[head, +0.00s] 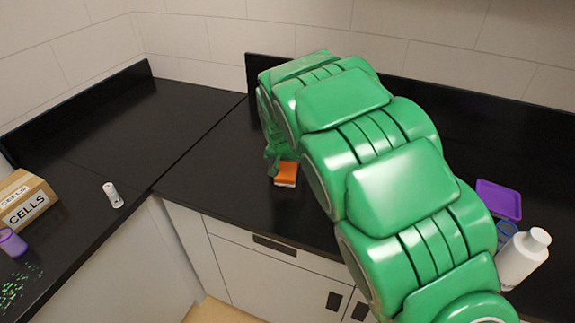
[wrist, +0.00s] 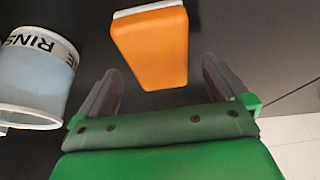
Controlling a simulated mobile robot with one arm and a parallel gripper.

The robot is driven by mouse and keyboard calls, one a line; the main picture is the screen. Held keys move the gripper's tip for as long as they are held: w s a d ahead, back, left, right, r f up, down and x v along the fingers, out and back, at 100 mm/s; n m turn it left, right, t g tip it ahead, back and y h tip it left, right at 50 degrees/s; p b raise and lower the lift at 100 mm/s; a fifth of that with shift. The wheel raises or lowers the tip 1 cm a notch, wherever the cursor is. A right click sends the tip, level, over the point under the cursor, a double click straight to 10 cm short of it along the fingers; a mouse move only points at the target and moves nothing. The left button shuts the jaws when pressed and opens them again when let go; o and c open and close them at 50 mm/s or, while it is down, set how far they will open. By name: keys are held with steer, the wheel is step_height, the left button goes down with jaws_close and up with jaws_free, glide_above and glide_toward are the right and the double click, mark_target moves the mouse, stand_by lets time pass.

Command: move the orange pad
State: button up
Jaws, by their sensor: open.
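The orange pad (head: 286,173) lies on the black counter, near its front edge, with a white end facing the front in the head view. In the wrist view the orange pad (wrist: 151,47) is large, just beyond and between my fingertips, with its white end at the top. My gripper (wrist: 160,80) is open, with one grey finger on each side and nothing between them. In the head view my gripper (head: 273,160) is beside the pad and mostly hidden behind my green arm. I cannot tell if a finger touches the pad.
A clear container marked "RINS" (wrist: 35,85) stands left of my gripper in the wrist view. A white bottle (head: 524,258) and a purple tray (head: 499,199) are at right. A cardboard "CELLS" box (head: 25,202), purple cup (head: 11,243) and white cylinder (head: 113,195) are on the left counter.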

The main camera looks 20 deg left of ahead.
mark_target(287, 173)
steer(key=shift+v, duration=3.15)
steer(key=shift+d, duration=0.1)
steer(key=s+d+r+m+g+h, duration=0.1)
steer(key=s+d+r, duration=0.2)
steer(key=d, duration=0.6)
steer(key=s+d+r+g, duration=0.15)
steer(key=s+d, duration=0.25)
steer(key=d, duration=0.4)
steer(key=s+d+r+m+h, duration=0.1)
steer(key=s+d+r, duration=0.2)
steer(key=d, duration=0.6)
steer(key=s+d+g, duration=0.1)
steer(key=s+d, duration=0.4)
steer(key=s, duration=0.4)
steer(key=s+d+g, duration=0.1)
steer(key=s+d, duration=0.4)
steer(key=s, duration=0.5)
steer(key=s+d+g+y, duration=0.1)
steer(key=s+d, duration=0.5)
steer(key=s, duration=0.3)
steer(key=shift+s+r+m, duration=0.25)
steer(key=shift+r+m, duration=0.05)
steer(key=shift+r, duration=0.1)
